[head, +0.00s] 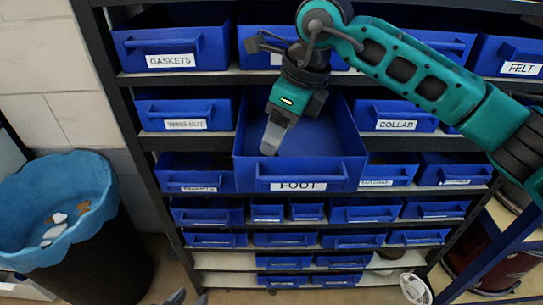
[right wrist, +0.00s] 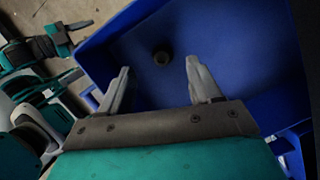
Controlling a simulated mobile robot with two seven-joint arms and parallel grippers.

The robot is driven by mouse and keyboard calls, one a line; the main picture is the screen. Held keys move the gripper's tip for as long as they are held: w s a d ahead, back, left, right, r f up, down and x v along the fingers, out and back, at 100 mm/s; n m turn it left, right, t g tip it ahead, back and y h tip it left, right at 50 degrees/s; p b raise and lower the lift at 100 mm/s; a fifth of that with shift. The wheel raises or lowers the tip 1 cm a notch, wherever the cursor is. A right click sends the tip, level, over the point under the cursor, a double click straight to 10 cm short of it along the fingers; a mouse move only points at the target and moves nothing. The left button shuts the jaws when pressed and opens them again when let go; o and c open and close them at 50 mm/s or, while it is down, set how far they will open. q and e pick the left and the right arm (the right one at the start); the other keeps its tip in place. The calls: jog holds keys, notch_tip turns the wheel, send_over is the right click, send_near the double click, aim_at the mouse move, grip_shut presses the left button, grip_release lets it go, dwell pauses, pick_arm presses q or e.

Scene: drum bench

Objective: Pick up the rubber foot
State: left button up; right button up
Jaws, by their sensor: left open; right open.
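The rubber foot (right wrist: 162,58) is a small dark round piece lying on the floor of the pulled-out blue drawer labelled FOOT (head: 310,172). I cannot make it out in the head view, where my right gripper covers part of the drawer. My right gripper (head: 270,150) points down into this drawer. In the right wrist view my right gripper (right wrist: 157,66) is open and empty, and the foot appears between and just beyond its fingertips. Only the grey fingertips of my left gripper (head: 187,298) show at the bottom edge of the head view, apart and empty.
The dark shelf rack (head: 140,118) holds several labelled blue drawers, including GASKETS (head: 172,50) and COLLAR (head: 396,117), around the pulled-out one. A bin with a blue liner (head: 95,180) stands at the left. The drawer's walls surround the right gripper.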

jog(key=shift+x, duration=2.75)
jog(key=shift+w+r, duration=0.1)
jog(key=c, duration=1.1)
